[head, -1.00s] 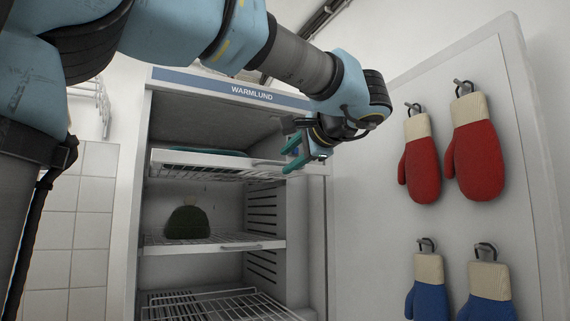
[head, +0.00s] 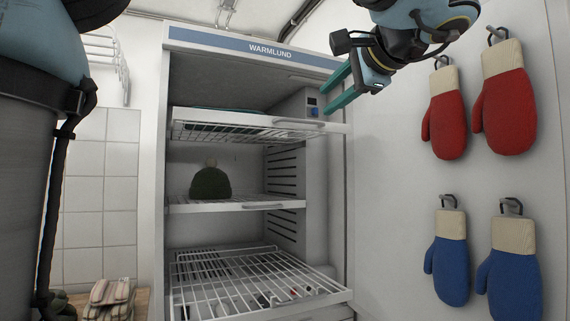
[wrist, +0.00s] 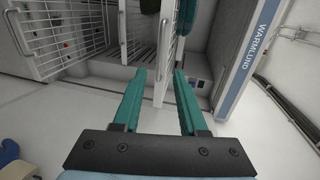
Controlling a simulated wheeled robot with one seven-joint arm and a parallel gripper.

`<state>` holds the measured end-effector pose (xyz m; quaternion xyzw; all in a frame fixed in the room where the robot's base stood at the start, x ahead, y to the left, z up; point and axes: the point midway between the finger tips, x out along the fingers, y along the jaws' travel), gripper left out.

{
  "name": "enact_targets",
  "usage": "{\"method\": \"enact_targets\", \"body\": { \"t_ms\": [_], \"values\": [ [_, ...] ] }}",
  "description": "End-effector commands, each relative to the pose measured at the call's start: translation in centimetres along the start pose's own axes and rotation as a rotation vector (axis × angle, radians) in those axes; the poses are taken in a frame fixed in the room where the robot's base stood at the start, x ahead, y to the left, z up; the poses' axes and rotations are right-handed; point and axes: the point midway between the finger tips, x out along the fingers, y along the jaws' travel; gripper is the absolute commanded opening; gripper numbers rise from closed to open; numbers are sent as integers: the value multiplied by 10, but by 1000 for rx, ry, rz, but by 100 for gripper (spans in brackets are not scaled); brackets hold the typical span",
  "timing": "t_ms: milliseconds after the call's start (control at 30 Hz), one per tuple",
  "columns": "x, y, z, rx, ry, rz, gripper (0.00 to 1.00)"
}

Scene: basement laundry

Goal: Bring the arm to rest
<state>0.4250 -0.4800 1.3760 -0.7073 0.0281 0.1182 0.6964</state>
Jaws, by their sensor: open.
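My gripper (head: 342,90) has teal fingers and hangs in the air at the upper right of the open cabinet marked WARMLUND (head: 270,49). In the wrist view the fingers of my gripper (wrist: 160,80) stand apart with nothing held between them. The edge of a wire shelf (wrist: 172,50) lies beyond the gap between them. In the head view my gripper is in front of the cabinet's right side, near the small control panel (head: 313,106). I cannot tell whether it touches anything.
A dark green hat (head: 210,182) sits on the middle shelf (head: 235,205). The bottom wire rack (head: 250,280) is pulled out. Red mittens (head: 508,112) and blue mittens (head: 515,284) hang on hooks on the right-hand panel. Folded striped cloth (head: 110,292) lies at lower left.

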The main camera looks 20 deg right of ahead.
Motion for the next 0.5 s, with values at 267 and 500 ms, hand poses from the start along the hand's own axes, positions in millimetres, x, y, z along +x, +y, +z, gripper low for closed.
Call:
{"method": "enact_targets", "body": {
  "t_ms": [267, 500],
  "values": [
    [27, 21, 2, 28, -20, 62, 42],
    [130, 128, 46, 48, -123, 391, 42]
  ]
}}
